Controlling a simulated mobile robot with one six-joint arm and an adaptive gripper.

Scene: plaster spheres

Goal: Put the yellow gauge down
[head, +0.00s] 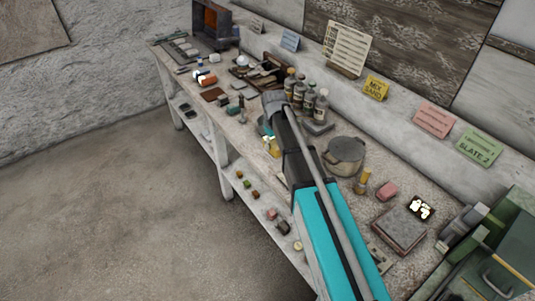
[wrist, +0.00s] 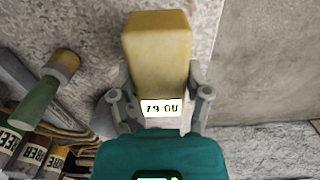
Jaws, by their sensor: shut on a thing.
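The yellow gauge (wrist: 158,50) is a yellow block with a white label bearing dark characters. It is between the two fingers of my gripper (wrist: 162,95) in the wrist view, and the fingers are shut on it. In the head view the yellow gauge (head: 273,149) shows small at the end of my arm, over the front part of the workbench (head: 230,122). My arm hides part of the gripper there. I cannot tell whether the gauge touches the bench top.
Several labelled bottles (head: 308,102) stand behind my gripper; they also show at lower left in the wrist view (wrist: 35,155). A grey pot (head: 344,156) is to the right. Small blocks (head: 205,79) lie to the left. The bench's front edge is close.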

